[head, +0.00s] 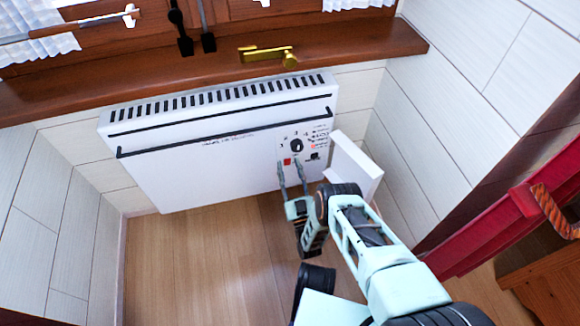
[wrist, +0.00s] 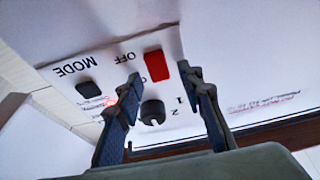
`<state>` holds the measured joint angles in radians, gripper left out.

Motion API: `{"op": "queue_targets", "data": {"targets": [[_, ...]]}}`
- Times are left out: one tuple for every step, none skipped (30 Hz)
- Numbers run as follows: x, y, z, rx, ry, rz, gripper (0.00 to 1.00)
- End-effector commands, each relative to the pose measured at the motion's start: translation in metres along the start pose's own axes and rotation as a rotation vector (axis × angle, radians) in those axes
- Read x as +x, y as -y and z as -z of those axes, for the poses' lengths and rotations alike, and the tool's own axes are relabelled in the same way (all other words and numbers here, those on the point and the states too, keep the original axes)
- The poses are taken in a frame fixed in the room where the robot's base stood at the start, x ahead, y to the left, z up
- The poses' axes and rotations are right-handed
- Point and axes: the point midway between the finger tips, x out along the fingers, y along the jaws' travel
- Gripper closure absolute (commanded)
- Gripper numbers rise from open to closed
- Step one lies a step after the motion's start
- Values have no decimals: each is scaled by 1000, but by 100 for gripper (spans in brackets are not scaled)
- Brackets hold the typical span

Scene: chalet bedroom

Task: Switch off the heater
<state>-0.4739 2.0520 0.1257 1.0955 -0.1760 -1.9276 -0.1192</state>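The white heater (head: 200,170) is mounted on the wall under the wooden sill. Its control panel at the right end has a black round knob (head: 297,146), a red switch (head: 287,162) and a small black button (head: 315,155). In the wrist view the panel appears upside down, with the red switch (wrist: 159,65) near the printed "OFF", the knob (wrist: 153,112), the black "MODE" button (wrist: 88,89) and a glowing orange light (wrist: 111,100). My gripper (head: 291,168) is open in front of the panel, its fingers (wrist: 161,76) apart and empty. Contact with the panel cannot be told.
A white block-like panel (head: 356,165) stands right beside my wrist. The wooden sill (head: 360,45) with a brass handle (head: 270,54) is above the heater. Plank walls close in on both sides. A red frame (head: 475,235) is at right. Wooden floor (head: 190,265) at left is clear.

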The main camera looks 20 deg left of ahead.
Motion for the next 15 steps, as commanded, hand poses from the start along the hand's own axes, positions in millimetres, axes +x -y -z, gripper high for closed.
{"op": "queue_targets", "data": {"targets": [[0,0,0,0,1,0,65],[0,0,0,0,2,0,65],[0,0,0,0,5,0,65],[0,0,0,0,8,0,65],[0,0,0,0,13,0,65],[0,0,0,0,21,0,65],[1,0,1,0,27,0,65],[2,0,1,0,35,0,65],[2,0,1,0,48,0,65],[2,0,2,0,60,0,65],[3,0,2,0,70,0,65],[3,0,2,0,87,0,65],[3,0,3,0,99,0,65],[3,0,4,0,111,0,65],[4,0,4,0,128,0,65]]}}
